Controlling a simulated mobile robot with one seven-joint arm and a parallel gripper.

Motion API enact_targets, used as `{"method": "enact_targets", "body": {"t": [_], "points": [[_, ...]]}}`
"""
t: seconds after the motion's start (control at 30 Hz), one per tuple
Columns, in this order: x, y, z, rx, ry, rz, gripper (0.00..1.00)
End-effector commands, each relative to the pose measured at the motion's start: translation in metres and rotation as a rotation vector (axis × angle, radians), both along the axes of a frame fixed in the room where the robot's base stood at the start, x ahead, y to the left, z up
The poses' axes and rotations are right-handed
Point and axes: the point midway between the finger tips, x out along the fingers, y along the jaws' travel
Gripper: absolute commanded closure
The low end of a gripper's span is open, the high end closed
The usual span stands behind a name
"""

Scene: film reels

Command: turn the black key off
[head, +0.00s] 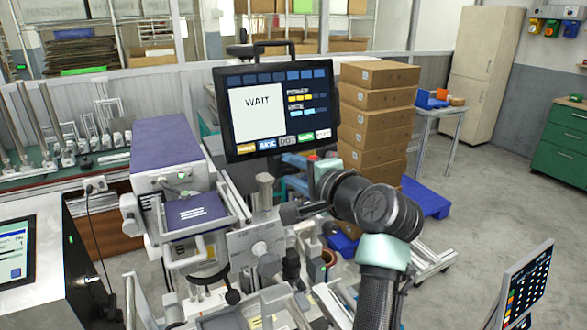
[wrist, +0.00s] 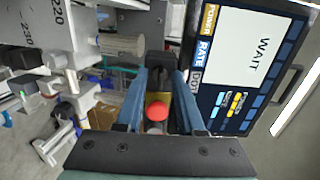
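In the wrist view, the two blue-grey fingers of my gripper (wrist: 161,72) stand apart with a gap between them. A dark piece, probably the black key (wrist: 157,78), shows in that gap near the fingertips. I cannot tell whether either finger touches it or which way it is turned. A red round button (wrist: 157,111) on a yellow backing shows nearer the gripper's base, also between the fingers. In the head view, my gripper (head: 291,213) reaches left to the machine below the screen. The key cannot be made out there.
A screen (head: 272,106) reading "WAIT" stands above the machine; it is close on the right in the wrist view (wrist: 240,60). A grey box (head: 173,155) with a purple top is to the left. Stacked cartons (head: 373,120) stand behind. Open floor lies to the right.

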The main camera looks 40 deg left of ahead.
Motion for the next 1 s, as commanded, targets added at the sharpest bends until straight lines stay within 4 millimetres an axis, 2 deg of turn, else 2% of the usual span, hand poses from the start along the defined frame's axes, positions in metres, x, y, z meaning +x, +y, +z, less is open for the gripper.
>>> {"method": "enact_targets", "body": {"t": [0.07, 0.1, 0.3, 0.73, 1.0], "points": [[-0.0001, -0.0002, 0.0001, 0.0, 0.0, 0.0, 0.62], [-0.0001, -0.0003, 0.0002, 0.0, 0.0, 0.0, 0.66], [-0.0001, -0.0005, 0.0002, 0.0, 0.0, 0.0, 1.0], [-0.0001, -0.0007, -0.0003, -0.011, -0.026, 0.006, 1.0], [-0.0001, -0.0006, -0.001, -0.065, -0.162, 0.037, 1.0]]}}
